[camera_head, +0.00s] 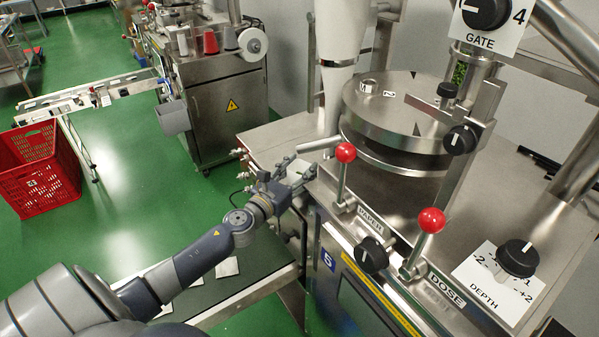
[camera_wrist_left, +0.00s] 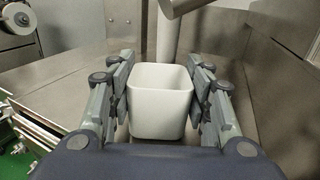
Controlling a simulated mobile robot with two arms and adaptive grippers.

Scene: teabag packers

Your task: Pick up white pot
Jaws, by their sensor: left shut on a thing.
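The white pot (camera_wrist_left: 160,112) is a square cup with rounded corners and an open top. In the left wrist view it stands upright between the two fingers of my left gripper (camera_wrist_left: 161,92), which touch its left and right sides. In the head view my left gripper (camera_head: 292,178) is at the near-left side of the steel machine, below a metal spout. My right gripper is not in view.
The metal spout (camera_head: 320,146) is close above the gripper; it shows behind the pot in the wrist view (camera_wrist_left: 185,8). Red-knobbed levers (camera_head: 346,152) stand to the right. A dark conveyor (camera_head: 225,290) runs below my left arm. A red crate (camera_head: 38,168) is at far left.

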